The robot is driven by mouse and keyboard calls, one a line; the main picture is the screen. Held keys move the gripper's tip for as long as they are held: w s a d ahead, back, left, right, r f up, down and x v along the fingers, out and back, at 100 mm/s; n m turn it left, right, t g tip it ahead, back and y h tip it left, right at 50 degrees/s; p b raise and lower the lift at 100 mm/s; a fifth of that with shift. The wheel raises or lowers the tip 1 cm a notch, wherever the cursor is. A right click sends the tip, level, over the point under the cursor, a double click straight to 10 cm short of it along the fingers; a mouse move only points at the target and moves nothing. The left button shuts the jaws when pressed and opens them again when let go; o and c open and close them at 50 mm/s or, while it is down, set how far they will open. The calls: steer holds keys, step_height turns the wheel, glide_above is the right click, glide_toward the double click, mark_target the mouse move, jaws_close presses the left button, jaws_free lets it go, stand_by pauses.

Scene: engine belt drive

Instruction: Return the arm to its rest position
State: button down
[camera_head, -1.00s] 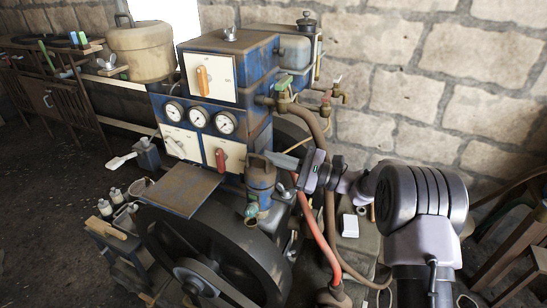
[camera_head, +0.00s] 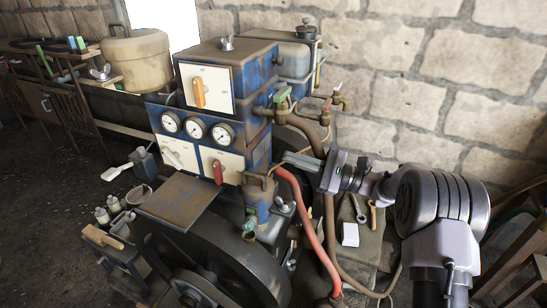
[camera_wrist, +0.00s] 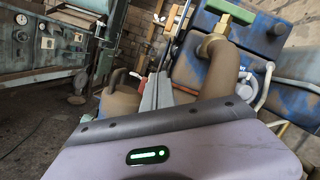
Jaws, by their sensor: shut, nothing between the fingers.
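My arm's gripper (camera_head: 298,161) reaches in from the right of the head view, its thin grey fingers pointing left. The fingers are together with nothing between them. They are near the right side of the blue engine unit (camera_head: 206,135), close to a brown hose and a red hose (camera_head: 303,215).
A large dark flywheel (camera_head: 215,255) fills the lower middle. Brass taps (camera_head: 335,102) and hoses stand close behind the gripper. A stone wall (camera_head: 430,75) lies behind, and a wooden chair (camera_head: 515,245) is at the right. A wrench (camera_head: 359,208) lies below my arm.

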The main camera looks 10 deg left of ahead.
steer(key=r+v, duration=0.1)
steer(key=v, duration=0.3)
steer(key=s+r+n+g+h, duration=0.1)
steer(key=s+r+n+h, duration=0.2)
steer(key=s, duration=0.6)
steer(key=s+r+n+g+h, duration=0.1)
steer(key=s+r+n+h, duration=0.15)
steer(key=s+h, duration=0.5)
steer(key=s+d+f+n+t+h, duration=0.1)
steer(key=s+d+t+h, duration=0.2)
steer(key=s+d, duration=0.4)
steer(key=s+d+f+n+t+h, duration=0.1)
steer(key=s+d+t+h, duration=0.2)
steer(key=s, duration=0.8)
steer(key=d+h, duration=0.2)
steer(key=d, duration=0.2)
steer(key=shift+s+f+t+p, duration=0.2)
steer(key=shift+f+t+p, duration=0.15)
steer(key=shift+t, duration=0.05)
